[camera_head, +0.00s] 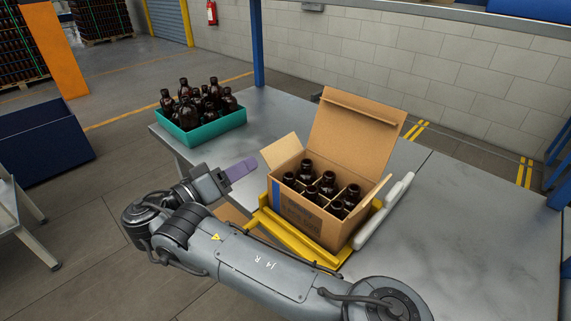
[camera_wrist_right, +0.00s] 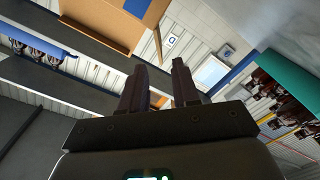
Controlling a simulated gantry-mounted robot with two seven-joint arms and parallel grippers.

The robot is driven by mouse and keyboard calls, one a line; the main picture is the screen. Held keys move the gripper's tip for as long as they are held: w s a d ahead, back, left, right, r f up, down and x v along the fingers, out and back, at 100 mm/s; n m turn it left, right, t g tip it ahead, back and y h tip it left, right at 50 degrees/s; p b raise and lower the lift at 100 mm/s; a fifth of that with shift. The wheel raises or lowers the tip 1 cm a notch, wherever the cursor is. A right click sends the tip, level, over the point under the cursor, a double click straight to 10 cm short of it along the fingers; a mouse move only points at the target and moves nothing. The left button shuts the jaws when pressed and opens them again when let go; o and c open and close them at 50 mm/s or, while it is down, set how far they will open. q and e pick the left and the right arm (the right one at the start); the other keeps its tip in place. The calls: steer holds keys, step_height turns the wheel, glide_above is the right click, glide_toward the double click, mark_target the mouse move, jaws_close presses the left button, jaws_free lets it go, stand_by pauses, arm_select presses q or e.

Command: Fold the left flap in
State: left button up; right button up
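The open cardboard box (camera_head: 300,212) holds several dark amber bottles (camera_head: 327,183) between cardboard dividers. Its left flap (camera_head: 281,151) stands up and leans outward to the left. The tall back flap (camera_head: 352,135) is upright, and the right flap (camera_head: 379,194) sticks up at the right. My right gripper (camera_head: 247,168) is left of the box, apart from the left flap, its fingers pointing toward it. In the right wrist view my right gripper (camera_wrist_right: 159,72) has a gap between its fingers and nothing in it. Part of the box (camera_wrist_right: 112,22) shows there beyond the fingers. My left gripper is out of view.
A yellow frame (camera_head: 287,236) surrounds the box base, with a pale grey bar (camera_head: 385,213) on its right. A teal crate (camera_head: 221,127) of bottles stands at the back left of the grey table (camera_head: 470,215). My right arm crosses in front of the box. The table's right side is clear.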

mark_target(277, 146)
steer(key=b+x, duration=0.3)
steer(key=x, duration=0.7)
steer(key=shift+w+d+r+b, duration=0.15)
steer(key=shift+w+d+b, duration=0.1)
steer(key=shift+b, duration=0.05)
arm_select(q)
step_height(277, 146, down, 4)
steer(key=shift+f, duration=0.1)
arm_select(e)
steer(key=shift+c, duration=0.3)
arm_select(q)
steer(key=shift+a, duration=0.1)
arm_select(e)
jaws_close()
